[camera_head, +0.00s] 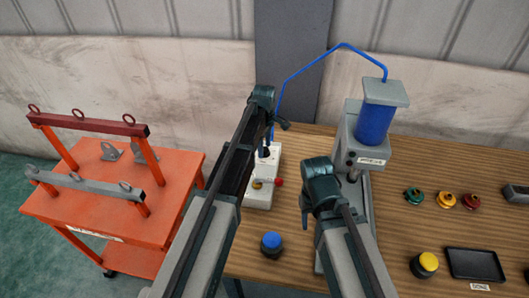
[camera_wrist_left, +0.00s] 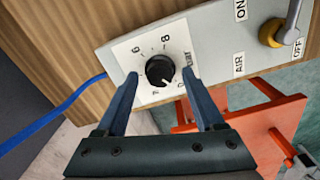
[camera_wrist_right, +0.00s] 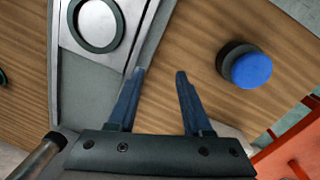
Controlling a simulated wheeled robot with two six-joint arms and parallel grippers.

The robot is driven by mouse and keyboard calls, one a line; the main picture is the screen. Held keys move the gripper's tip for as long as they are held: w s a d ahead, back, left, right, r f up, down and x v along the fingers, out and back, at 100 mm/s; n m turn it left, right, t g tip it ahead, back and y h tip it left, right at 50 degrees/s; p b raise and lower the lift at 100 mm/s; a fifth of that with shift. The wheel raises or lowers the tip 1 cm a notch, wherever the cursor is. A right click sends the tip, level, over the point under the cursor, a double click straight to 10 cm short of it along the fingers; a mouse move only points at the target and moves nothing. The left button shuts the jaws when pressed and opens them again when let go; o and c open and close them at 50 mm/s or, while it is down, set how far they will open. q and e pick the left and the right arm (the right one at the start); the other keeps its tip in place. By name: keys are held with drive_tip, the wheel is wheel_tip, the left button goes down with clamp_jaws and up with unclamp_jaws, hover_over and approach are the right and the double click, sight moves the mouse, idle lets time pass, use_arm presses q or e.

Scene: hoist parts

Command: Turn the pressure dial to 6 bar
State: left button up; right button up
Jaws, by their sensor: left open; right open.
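The pressure dial (camera_wrist_left: 160,70) is a black round knob on a white scale plate in the left wrist view. The figures 6 and 8 and the word bar are readable; where its pale mark points is hard to tell. My left gripper (camera_wrist_left: 160,76) is open, with one finger on each side of the knob; contact is unclear. The grey control panel (camera_head: 259,200) is partly hidden by my left arm in the head view. My right gripper (camera_wrist_right: 160,73) is open and empty above the wooden table, between the press and the blue button.
The panel has a yellow air valve (camera_wrist_left: 272,33) marked ON and OFF. A press with a blue cylinder (camera_head: 374,125) stands right of it, with a blue hose (camera_head: 310,64). A blue button (camera_head: 271,242) and yellow button (camera_head: 427,262) stand in front. An orange cart (camera_head: 90,205) is left.

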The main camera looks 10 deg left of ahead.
use_arm(q)
clamp_jaws()
idle(0.4)
